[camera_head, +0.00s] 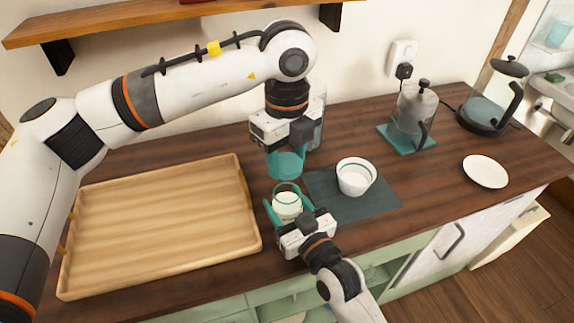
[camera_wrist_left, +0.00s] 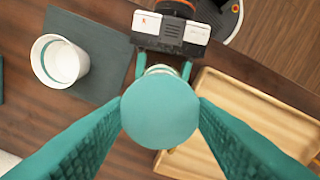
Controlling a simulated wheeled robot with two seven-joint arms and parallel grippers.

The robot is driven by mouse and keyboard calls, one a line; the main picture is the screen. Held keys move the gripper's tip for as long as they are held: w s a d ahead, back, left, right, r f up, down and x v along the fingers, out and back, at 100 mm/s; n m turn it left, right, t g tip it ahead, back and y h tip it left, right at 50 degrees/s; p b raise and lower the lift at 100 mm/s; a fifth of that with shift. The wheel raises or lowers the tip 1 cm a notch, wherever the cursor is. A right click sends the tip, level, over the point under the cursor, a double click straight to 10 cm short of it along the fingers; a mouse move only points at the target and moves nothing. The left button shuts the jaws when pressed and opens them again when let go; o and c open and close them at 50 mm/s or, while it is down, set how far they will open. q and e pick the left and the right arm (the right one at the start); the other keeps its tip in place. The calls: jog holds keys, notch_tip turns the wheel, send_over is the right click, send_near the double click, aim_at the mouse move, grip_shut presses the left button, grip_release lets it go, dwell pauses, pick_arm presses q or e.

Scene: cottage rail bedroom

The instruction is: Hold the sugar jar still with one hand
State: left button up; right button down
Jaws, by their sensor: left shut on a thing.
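The sugar jar (camera_head: 287,204) is clear glass with white contents and stands upright and open on the dark wooden counter. My right gripper (camera_head: 287,212) comes from the front with one teal finger on each side of the jar and appears closed on it. My left gripper (camera_head: 286,168) points down just behind and above the jar. It is shut on a round teal lid (camera_wrist_left: 160,110), held apart from the jar. In the left wrist view the lid hides much of the jar (camera_wrist_left: 160,70), and my right gripper (camera_wrist_left: 164,70) shows beyond it.
A wooden tray (camera_head: 247,188) lies left of the jar. A white cup (camera_head: 355,178) stands on a dark mat (camera_head: 380,206) to the right. Farther right are a French press (camera_head: 414,108), a glass kettle (camera_head: 490,98) and a white plate (camera_head: 485,172). A shelf (camera_head: 120,17) hangs above.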

jog(key=shift+c, duration=1.9)
grip_release()
jog(key=shift+s, duration=0.1)
